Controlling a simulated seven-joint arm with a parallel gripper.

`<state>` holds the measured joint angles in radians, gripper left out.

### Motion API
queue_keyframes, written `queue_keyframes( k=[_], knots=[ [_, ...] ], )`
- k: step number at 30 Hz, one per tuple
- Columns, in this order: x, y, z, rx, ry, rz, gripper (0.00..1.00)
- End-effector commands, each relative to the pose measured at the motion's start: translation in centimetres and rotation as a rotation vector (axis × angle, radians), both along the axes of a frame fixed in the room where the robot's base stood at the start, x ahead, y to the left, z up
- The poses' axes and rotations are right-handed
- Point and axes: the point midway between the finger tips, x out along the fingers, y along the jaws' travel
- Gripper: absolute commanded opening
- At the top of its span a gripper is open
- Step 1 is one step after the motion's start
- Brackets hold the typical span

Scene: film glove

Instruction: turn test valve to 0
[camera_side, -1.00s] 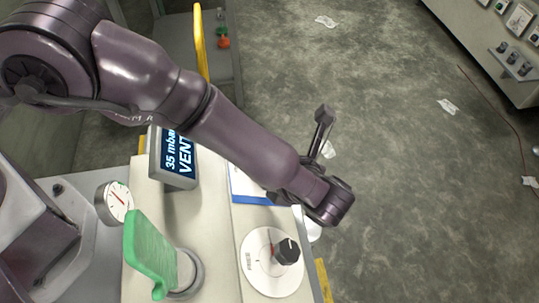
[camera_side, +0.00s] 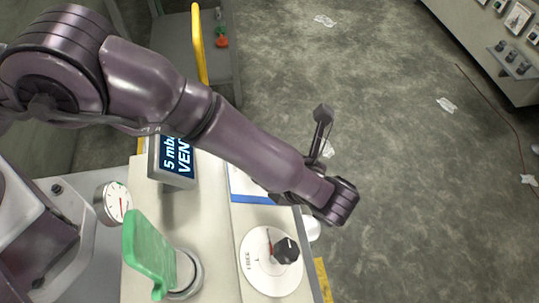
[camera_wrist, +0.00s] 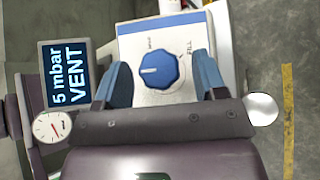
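A blue round knob (camera_wrist: 159,71), which looks like the test valve, sits on a white panel (camera_wrist: 128,45) with a blue edge. Its white pointer line points left in the wrist view. One mark to its upper right reads FILL; the smaller mark above it is hard to read. My gripper (camera_wrist: 162,72) is open, with one blue finger on each side of the knob and visible gaps between. A display (camera_wrist: 66,73) reads "5 mbar VENT"; it also shows in the side view (camera_side: 176,160), partly covered by my arm. In the side view my arm hides the knob and fingers.
A black knob (camera_side: 286,250) on a white dial stands at the bench's front right. A green lever (camera_side: 150,255) rises at the front left, beside a round gauge (camera_side: 113,203). A white rounded object (camera_wrist: 262,108) sits just right of my gripper.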

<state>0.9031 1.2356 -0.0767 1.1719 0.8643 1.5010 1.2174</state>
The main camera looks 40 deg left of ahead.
Motion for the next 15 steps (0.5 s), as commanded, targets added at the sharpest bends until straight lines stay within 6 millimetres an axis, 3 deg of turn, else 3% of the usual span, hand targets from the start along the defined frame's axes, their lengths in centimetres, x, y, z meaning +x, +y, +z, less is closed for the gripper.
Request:
queue_keyframes(
  k=[8,15],
  knots=[
    [-0.4,-1.0,0.7,-0.001,-0.002,-0.003,0.65],
    [-2.0,-5.1,3.4,-0.004,-0.002,-0.004,0.65]
  ],
)
